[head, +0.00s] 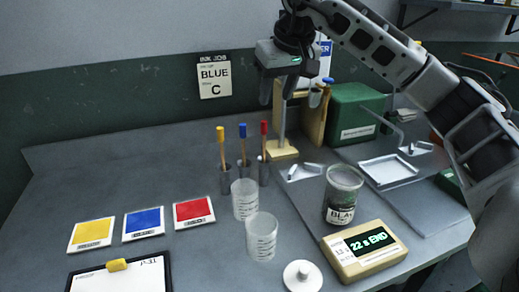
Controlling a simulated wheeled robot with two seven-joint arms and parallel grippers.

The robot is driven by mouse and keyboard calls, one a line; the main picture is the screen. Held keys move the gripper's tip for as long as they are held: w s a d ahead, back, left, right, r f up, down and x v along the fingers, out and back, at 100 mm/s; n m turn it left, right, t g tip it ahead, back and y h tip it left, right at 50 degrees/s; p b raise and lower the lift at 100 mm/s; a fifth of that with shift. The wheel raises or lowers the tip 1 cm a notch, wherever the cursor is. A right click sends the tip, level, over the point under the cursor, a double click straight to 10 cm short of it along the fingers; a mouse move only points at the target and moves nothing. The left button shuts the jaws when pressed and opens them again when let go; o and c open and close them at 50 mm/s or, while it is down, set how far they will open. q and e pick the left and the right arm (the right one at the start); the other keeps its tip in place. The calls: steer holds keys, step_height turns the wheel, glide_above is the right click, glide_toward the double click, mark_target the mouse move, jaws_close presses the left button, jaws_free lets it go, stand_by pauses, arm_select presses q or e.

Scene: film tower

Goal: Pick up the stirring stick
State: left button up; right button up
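Three upright sticks with coloured tops stand in small dark holders near the middle of the table: a yellow-topped stick (221,150), a blue-topped stick (243,145) and a red-topped stick (264,140). I cannot tell which one is the stirring stick. My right gripper (277,95) points down above and behind the sticks in the picture, near the wooden stand. Its two fingers are apart and I see nothing between them but background. It touches none of the sticks. My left gripper is not in view.
Two clear beakers (262,240) stand in front of the sticks. A jar (341,198) of dark contents stands right, behind a timer box (363,252). A wooden stand (281,151) and green box (354,115) are behind. Colour cards (143,223) and a clipboard (118,277) lie left.

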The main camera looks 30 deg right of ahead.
mark_target(263, 133)
steer(key=x, duration=0.9)
steer(key=shift+s+a, duration=0.1)
steer(key=shift+w+p+x, duration=0.1)
steer(key=shift+p+x, duration=0.3)
steer(key=shift+x, duration=0.95)
steer(key=shift+w+p+x, duration=0.15)
steer(key=shift+p+x, duration=0.2)
steer(key=shift+x, duration=1)
steer(key=shift+r, duration=0.1)
jaws_close()
